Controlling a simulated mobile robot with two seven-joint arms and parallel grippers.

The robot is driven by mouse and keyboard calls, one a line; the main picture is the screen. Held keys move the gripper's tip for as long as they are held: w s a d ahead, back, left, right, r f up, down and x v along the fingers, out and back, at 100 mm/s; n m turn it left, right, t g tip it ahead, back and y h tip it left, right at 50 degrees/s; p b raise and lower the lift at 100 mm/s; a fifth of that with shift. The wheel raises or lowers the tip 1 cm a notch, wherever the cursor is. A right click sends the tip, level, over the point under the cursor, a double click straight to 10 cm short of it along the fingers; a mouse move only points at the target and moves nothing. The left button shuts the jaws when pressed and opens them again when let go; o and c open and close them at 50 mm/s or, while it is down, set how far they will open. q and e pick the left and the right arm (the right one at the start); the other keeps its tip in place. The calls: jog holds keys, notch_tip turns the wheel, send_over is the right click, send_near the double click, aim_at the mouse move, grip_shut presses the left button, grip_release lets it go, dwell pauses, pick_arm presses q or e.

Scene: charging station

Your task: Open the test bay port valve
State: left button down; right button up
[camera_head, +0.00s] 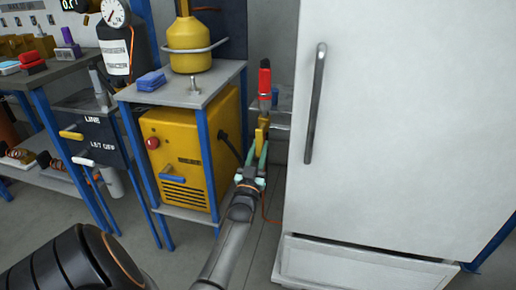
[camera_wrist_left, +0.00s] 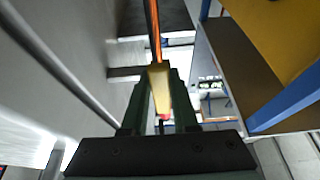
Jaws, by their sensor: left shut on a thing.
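My right gripper is not in view.
The white cabinet (camera_head: 400,130) with its long grey handle (camera_head: 316,104) stands close on the right. The yellow machine (camera_head: 196,150) in a blue-legged frame is close on the left. A dark panel (camera_head: 82,125) with yellow and white levers is further left. The gap is narrow.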

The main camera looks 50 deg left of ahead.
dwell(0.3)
pick_arm(q)
jog(key=c, duration=0.7)
grip_release()
jog(key=shift+d+f, duration=0.1)
jog(key=shift+f, duration=0.05)
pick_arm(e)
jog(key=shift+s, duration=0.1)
